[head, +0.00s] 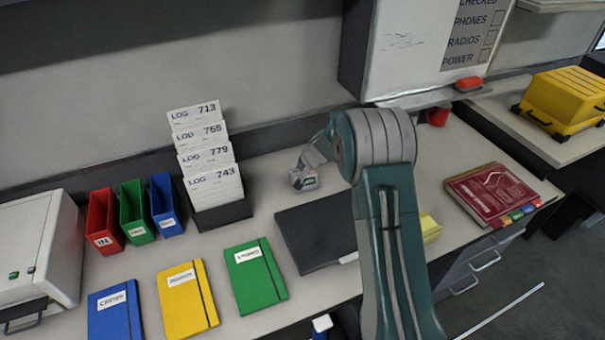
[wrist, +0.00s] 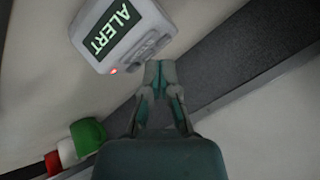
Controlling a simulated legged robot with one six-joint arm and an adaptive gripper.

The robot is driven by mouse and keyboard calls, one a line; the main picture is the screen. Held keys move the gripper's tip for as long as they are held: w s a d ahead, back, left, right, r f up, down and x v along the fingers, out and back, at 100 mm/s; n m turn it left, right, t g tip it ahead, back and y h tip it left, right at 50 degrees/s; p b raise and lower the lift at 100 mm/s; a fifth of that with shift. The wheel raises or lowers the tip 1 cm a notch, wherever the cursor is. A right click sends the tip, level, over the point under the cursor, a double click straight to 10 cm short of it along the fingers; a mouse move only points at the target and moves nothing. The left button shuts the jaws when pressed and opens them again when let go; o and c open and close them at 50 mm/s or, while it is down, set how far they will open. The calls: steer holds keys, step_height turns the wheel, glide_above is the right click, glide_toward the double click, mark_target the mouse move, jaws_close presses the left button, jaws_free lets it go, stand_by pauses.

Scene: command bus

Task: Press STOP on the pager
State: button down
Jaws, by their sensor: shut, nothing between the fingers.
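The pager (wrist: 125,32) is a pale grey device with a lit green screen reading ALERT, a small red light and a few grey buttons along one edge. In the head view a small grey device with a green screen, which looks like the pager (head: 304,181), sits on the desk near the wall. My gripper (wrist: 160,68) is shut and empty, its tips beside the pager's button edge; I cannot tell if they touch. In the head view my wrist is above and just behind the device, and the fingers are hard to make out.
A card rack (head: 222,217) stands left of the pager. A closed black laptop-like slab (head: 310,240) lies in front. Red, green and blue holders (head: 135,215) and several notebooks (head: 187,300) are farther left. A maroon binder (head: 490,195) lies at right.

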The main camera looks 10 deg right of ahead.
mark_target(301, 173)
steer(key=shift+f, duration=0.15)
steer(key=shift+s+f, duration=0.15)
steer(key=shift+f, duration=0.35)
stand_by(0.7)
steer(key=shift+r, duration=0.75)
steer(key=shift+r, duration=0.1)
steer(key=shift+w+r, duration=0.2)
steer(key=shift+r, duration=0.6)
steer(key=shift+w+r, duration=0.15)
steer(key=shift+r, duration=0.65)
steer(key=shift+w+r, duration=0.2)
steer(key=shift+r, duration=0.6)
